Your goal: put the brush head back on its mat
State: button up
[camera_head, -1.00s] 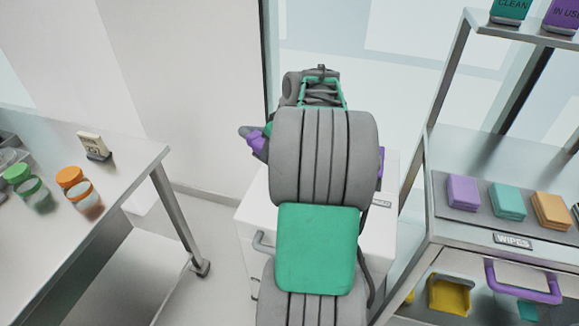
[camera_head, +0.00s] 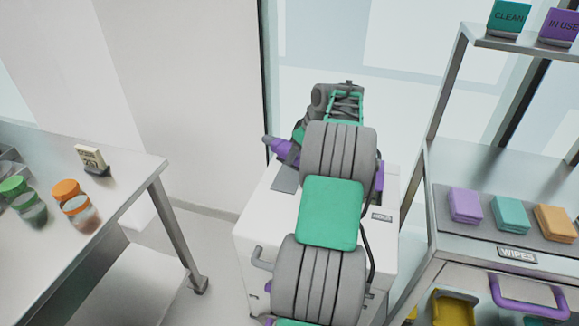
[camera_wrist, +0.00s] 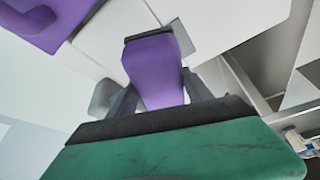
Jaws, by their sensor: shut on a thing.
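In the wrist view my gripper (camera_wrist: 158,92) is shut on a purple piece, which I take to be the brush head (camera_wrist: 157,65). It widens away from the fingers and has a dark strip along its far edge. In the head view my arm covers the fingers and most of what they hold. A purple piece (camera_head: 284,149) shows left of my wrist there; I cannot tell whether it is the held one. A grey flat edge (camera_head: 285,178), perhaps the mat, shows on the white cabinet top, mostly hidden behind my arm.
The white cabinet (camera_head: 262,215) stands between a steel table (camera_head: 125,165) with jars on the left and a steel shelf unit (camera_head: 450,165) on the right. Another purple part (camera_head: 380,177) shows right of my arm. A glass wall stands behind.

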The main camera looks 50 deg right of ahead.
jog(key=w+f, duration=0.3)
jog(key=f, duration=0.1)
jog(key=shift+w, duration=0.15)
jog(key=shift+w+f, duration=0.15)
jog(key=shift+f, duration=0.75)
jog(key=shift+w+f, duration=0.1)
jog(key=shift+f, duration=0.75)
jog(key=shift+f, duration=0.1)
jog(key=o, duration=1.3)
jog(key=shift+f, duration=0.1)
